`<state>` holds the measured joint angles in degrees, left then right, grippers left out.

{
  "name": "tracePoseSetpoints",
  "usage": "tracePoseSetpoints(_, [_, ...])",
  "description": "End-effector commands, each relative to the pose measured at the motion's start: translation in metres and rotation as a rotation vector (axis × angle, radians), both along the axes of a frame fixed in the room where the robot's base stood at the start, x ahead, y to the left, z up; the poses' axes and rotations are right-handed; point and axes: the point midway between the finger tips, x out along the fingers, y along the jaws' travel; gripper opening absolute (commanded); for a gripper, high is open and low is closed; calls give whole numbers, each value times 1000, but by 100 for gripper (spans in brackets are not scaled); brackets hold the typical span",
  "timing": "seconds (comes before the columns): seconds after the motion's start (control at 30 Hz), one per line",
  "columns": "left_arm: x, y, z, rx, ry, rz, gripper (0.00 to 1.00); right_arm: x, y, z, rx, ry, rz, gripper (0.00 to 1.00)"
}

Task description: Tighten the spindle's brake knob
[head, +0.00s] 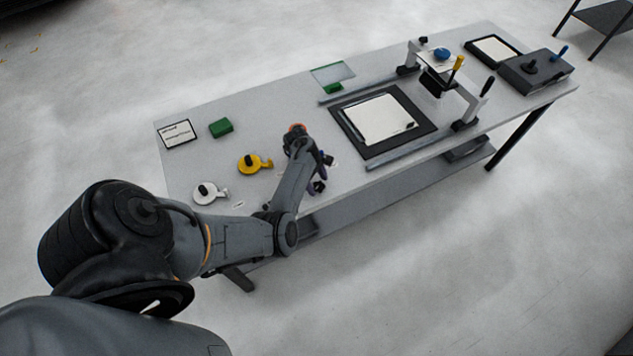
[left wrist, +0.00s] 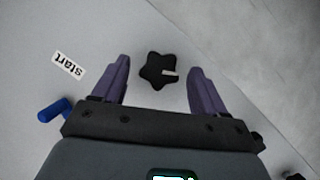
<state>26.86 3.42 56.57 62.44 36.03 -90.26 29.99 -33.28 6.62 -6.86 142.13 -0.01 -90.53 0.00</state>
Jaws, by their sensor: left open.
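A black star-shaped knob (left wrist: 158,71) with a small white mark shows in the left wrist view. It lies between the two purple fingers of my open left gripper (left wrist: 157,88), with a gap on each side. I cannot tell how high the fingers are above it. In the head view my left gripper (head: 320,178) is at the table's front edge, partly hidden by my wrist. A spindle is not clearly visible around the knob. My right gripper is not in view.
A blue handle (left wrist: 54,110) and a "start" label (left wrist: 69,65) are left of the gripper. On the table (head: 240,100) are a yellow piece (head: 247,165), a white piece (head: 203,193), a green block (head: 221,128) and a black framed mat (head: 425,130) with a rail gantry.

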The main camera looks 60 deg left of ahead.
Motion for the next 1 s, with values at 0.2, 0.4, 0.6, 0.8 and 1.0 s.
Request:
tracePoseSetpoints(0.2, [0, 0, -1, 0, 0, 0, 72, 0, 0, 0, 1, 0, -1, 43])
tracePoseSetpoints(0.4, [0, 0, -1, 0, 0, 0, 50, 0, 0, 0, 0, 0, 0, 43])
tracePoseSetpoints(0.6, [0, 0, -1, 0, 0, 1, 19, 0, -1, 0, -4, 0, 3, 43])
tracePoseSetpoints(0.8, [0, 0, 0, 0, 1, -8, 17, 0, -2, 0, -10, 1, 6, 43])
tracePoseSetpoints(1.0, [0, 1, 1, 0, 2, -68, 17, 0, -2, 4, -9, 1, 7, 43])
